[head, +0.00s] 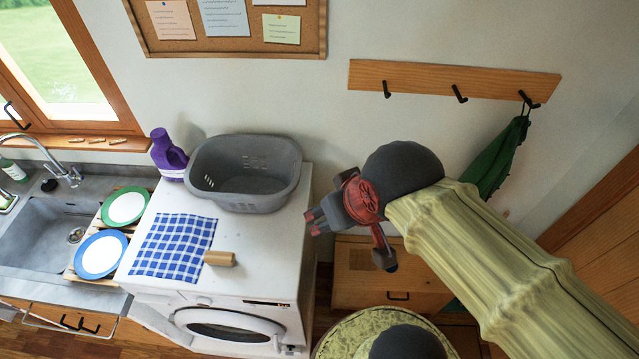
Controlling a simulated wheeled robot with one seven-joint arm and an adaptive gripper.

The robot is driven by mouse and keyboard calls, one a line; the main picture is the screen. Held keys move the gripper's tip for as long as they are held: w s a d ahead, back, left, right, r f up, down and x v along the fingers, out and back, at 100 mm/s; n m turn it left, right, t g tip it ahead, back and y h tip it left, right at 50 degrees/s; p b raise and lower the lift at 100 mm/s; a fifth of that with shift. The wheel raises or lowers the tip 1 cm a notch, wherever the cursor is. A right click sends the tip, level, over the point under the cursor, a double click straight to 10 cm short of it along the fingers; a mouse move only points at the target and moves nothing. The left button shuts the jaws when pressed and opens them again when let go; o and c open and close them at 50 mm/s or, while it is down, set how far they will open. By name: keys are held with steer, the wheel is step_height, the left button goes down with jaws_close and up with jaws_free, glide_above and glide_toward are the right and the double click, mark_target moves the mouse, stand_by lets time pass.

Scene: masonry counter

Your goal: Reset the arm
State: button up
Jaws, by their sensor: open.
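My gripper (342,240) is at the end of my sleeved arm, which reaches in from the lower right. It is in the air to the right of the white washing machine (255,280), in front of the wall. The jaws are open, and I see nothing between them. One finger points left towards the machine; the other hangs lower, over the wooden cabinet.
On the washing machine are a grey basket (240,200), a blue checked cloth (172,247), a small tan cylinder (219,258) and a purple bottle (167,155). Two plates (126,207) lie by the sink (40,240). A wooden cabinet (375,270) stands below my gripper.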

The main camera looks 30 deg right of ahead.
step_height(320, 180, down, 27)
steer(key=b, duration=2.7)
steer(key=shift+f, duration=0.1)
steer(key=shift+c, duration=1.2)
